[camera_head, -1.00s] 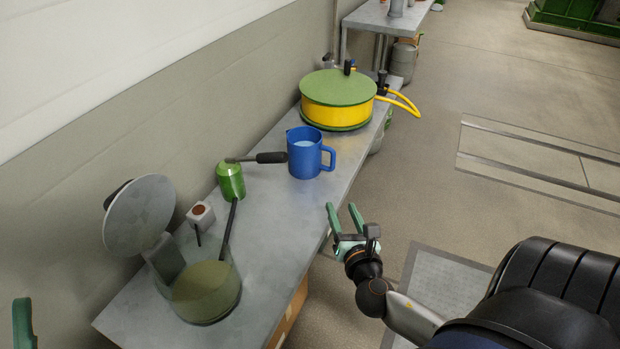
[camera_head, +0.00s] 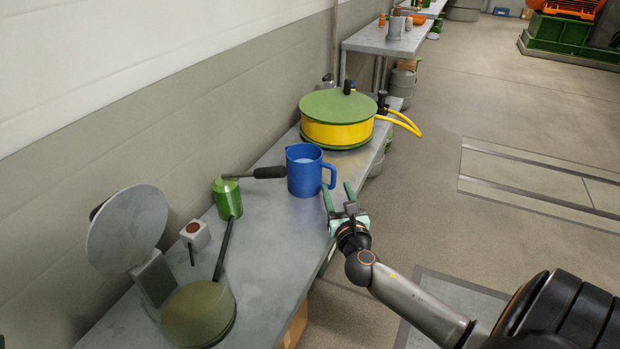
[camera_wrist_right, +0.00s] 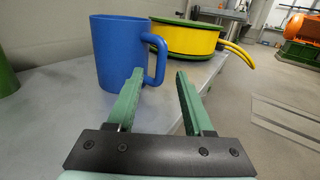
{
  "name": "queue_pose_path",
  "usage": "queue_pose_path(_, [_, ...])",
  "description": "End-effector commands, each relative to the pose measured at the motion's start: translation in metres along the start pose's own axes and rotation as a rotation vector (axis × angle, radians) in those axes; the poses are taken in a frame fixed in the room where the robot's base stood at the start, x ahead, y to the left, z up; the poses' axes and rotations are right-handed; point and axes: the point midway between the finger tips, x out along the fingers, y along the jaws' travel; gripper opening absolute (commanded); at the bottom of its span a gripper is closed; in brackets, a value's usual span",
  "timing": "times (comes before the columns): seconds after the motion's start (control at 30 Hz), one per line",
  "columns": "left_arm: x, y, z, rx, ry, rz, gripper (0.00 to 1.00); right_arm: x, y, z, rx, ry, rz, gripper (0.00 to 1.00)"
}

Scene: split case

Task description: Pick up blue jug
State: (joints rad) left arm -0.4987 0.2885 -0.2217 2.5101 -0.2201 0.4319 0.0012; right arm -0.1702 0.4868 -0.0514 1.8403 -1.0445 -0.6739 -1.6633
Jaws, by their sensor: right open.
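The blue jug (camera_head: 303,174) stands upright on the grey metal table, with its handle on the right side. It holds something pale inside. It also shows in the right wrist view (camera_wrist_right: 120,50), with the handle (camera_wrist_right: 157,58) just beyond the left fingertip. My right gripper (camera_head: 339,190) is open and empty at the table's front edge, just in front of and to the right of the jug. In the right wrist view its two green fingers (camera_wrist_right: 158,78) point toward the handle, which lies nearer the left finger. I cannot tell if they touch. My left gripper is not clearly in view.
The table (camera_head: 268,258) also bears a yellow and green drum (camera_head: 337,130) behind the jug, a green can (camera_head: 228,198) with a dark-handled tool to its left, a small grey block (camera_head: 195,235), and a glass vessel (camera_head: 200,312) with a round lid. The wall borders the left side.

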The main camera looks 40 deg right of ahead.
Motion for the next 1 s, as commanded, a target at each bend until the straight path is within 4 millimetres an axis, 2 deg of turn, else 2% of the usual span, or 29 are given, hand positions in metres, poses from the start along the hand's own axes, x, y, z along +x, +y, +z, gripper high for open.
queue_pose_path(0.1, [-0.004,0.002,0.004,-0.007,-0.001,0.000,0.50,0.017,0.000,-0.001,-0.001,-0.002,-0.001,0.52])
queue_pose_path(0.2, [-0.005,0.003,0.005,-0.012,-0.001,-0.001,0.50,0.024,0.000,-0.001,0.000,0.000,0.000,0.52])
queue_pose_path(0.47, [-0.004,0.004,0.005,-0.018,0.000,0.000,0.50,0.026,0.000,-0.001,-0.001,0.001,0.001,0.52])
queue_pose_path(0.9, [-0.004,0.004,0.005,-0.017,-0.001,0.002,0.50,0.025,0.000,-0.001,0.000,0.001,0.000,0.02])
queue_pose_path(1.0, [-0.004,0.004,0.005,-0.016,-0.001,0.002,0.50,0.025,0.000,-0.001,0.000,0.001,0.000,0.00])
